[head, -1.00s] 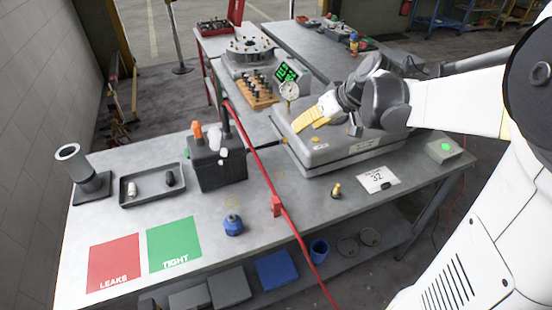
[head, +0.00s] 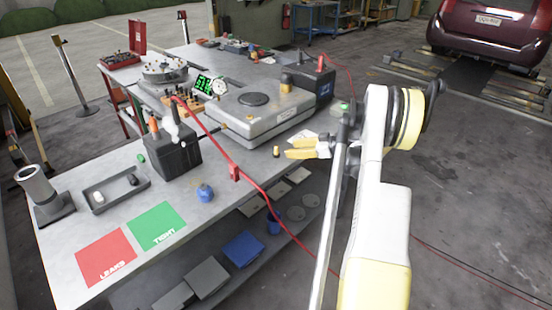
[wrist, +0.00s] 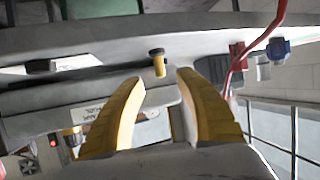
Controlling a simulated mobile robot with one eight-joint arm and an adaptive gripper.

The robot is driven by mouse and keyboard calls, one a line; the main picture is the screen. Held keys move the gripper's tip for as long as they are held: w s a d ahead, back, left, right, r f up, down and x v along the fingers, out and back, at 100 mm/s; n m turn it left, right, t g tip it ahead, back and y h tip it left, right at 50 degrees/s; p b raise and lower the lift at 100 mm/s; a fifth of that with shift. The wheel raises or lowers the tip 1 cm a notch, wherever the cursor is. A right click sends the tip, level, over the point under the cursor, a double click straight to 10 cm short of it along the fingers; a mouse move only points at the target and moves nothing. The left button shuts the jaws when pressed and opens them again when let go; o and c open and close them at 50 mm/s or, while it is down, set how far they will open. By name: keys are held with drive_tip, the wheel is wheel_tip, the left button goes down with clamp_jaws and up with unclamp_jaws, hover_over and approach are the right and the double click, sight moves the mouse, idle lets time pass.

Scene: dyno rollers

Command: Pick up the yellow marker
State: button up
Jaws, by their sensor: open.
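A small yellow piece with a dark end, which looks like the yellow marker (head: 276,151), stands near the right-hand edge of the grey workbench. It also shows in the wrist view (wrist: 159,70), ahead of and between my fingertips. My gripper (head: 288,148) has yellow fingers spread apart, just right of the marker at about the bench edge. In the wrist view my gripper (wrist: 162,78) is open and empty. The marker appears beyond the fingertips, not between the pads; the exact gap is hard to tell.
A grey machine (head: 262,117) stands behind the marker. A red hose (head: 222,152) crosses the bench to its left and hangs over the edge. A blue fitting (head: 205,193) and red and green mats (head: 157,226) lie farther left. A white card (head: 302,137) lies behind my fingers.

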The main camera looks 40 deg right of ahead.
sight(276, 154)
drive_tip(key=b+x, duration=0.3)
drive_tip(key=x, duration=0.5)
drive_tip(key=shift+w+f, duration=0.1)
drive_tip(key=shift+c, duration=0.5)
clamp_jaws()
